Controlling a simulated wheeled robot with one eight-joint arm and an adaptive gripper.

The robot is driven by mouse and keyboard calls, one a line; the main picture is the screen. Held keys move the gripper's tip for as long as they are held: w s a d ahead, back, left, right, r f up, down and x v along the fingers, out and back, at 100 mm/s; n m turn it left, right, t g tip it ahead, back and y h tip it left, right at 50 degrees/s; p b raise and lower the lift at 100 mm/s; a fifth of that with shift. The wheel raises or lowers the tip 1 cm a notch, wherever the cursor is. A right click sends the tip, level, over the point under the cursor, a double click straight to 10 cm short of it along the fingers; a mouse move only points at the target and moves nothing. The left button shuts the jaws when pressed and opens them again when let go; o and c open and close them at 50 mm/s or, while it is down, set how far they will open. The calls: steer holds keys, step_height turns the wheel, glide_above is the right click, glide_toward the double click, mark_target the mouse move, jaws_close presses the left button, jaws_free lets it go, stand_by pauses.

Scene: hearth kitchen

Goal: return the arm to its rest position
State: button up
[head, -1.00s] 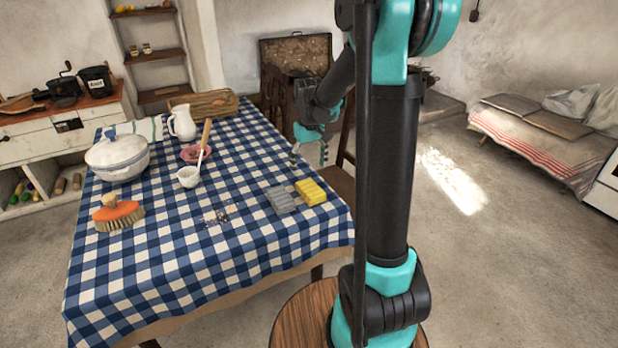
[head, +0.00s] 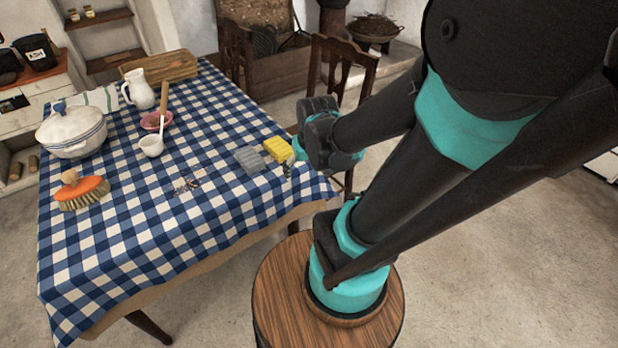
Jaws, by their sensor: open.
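My arm, black and teal, rises from a round wooden base on the right and folds back toward the table's right edge. My gripper (head: 289,169) is at the arm's end, by the right edge of the checked tablecloth (head: 200,235). It is open and seems to hold nothing. Its fingers are small and partly hidden by the wrist. It is just right of a yellow ribbed block (head: 278,149) and a grey ribbed block (head: 249,158); I cannot tell whether it touches the table.
A wooden chair (head: 343,62) stands behind my arm. Floor is clear at right.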

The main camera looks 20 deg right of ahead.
steer(key=shift+s+d+f, duration=0.1)
steer(key=shift+s+f, duration=0.25)
steer(key=shift+s, duration=0.25)
steer(key=shift+s+d+f, duration=0.1)
steer(key=shift+s+f, duration=0.25)
steer(key=shift+s, duration=0.2)
stand_by(0.4)
steer(key=shift+o, duration=0.6)
steer(key=shift+w+a+r, duration=0.1)
step_height(320, 180, up, 14)
steer(key=n+g, duration=0.3)
steer(key=g, duration=0.1)
glide_above(279, 146)
steer(key=f, duration=1.1)
steer(key=shift+w+a, duration=0.3)
steer(key=shift+w, duration=0.05)
steer(key=shift+s+d+f, duration=0.1)
steer(key=shift+d+f, duration=0.05)
steer(key=shift+f, duration=1.4)
steer(key=shift+s+d+f, duration=0.1)
steer(key=shift+d+f, duration=0.05)
steer(key=shift+f, duration=1.35)
